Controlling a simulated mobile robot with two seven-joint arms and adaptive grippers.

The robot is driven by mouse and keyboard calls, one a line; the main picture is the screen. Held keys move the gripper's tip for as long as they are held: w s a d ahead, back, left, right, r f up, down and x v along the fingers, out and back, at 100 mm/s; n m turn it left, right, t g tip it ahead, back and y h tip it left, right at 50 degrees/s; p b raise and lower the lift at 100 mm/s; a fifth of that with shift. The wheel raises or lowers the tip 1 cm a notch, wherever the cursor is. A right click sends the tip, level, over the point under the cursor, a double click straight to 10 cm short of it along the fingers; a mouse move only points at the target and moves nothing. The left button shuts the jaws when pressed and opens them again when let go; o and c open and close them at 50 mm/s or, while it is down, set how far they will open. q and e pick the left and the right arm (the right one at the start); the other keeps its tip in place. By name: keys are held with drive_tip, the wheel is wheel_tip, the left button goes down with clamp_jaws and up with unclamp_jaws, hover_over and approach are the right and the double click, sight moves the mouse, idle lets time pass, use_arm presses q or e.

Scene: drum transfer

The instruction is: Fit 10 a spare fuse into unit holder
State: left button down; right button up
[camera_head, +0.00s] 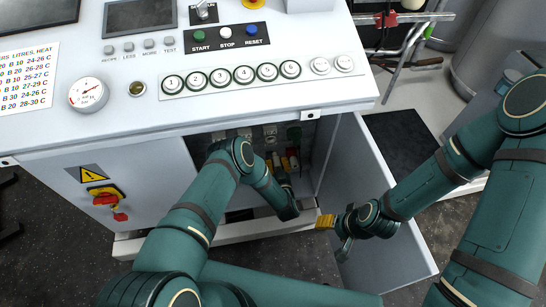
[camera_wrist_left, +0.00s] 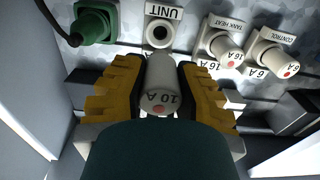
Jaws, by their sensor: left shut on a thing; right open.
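The 10 A fuse (camera_wrist_left: 160,98), pale grey with a red dot on its end, is held between the yellow fingers of my left gripper (camera_wrist_left: 158,78). The UNIT holder (camera_wrist_left: 163,12), with an open round socket, is just beyond the fuse in the left wrist view. The fuse roughly lines up with this socket; whether its hidden far end touches it I cannot tell. In the head view my left arm reaches into the open cabinet. My right gripper (camera_head: 335,234) is open and empty beside the open cabinet door.
Right of the UNIT holder are a TANK HEAT fuse (camera_wrist_left: 226,50) marked 16 A and a CONTROL fuse (camera_wrist_left: 280,62) marked 6 A. A green plug with a cable (camera_wrist_left: 92,25) is at left. The cabinet door (camera_head: 385,215) stands open near my right gripper.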

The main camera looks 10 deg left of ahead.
sight(274, 154)
idle(0.3)
use_arm(q)
drive_tip(key=shift+b+x, duration=0.95)
drive_tip(key=shift+x, duration=0.55)
drive_tip(key=shift+b+x, duration=0.4)
drive_tip(key=shift+x, duration=0.9)
drive_tip(key=shift+x, duration=1.75)
drive_tip(key=c, duration=0.7)
unclamp_jaws()
drive_tip(key=shift+c, duration=0.2)
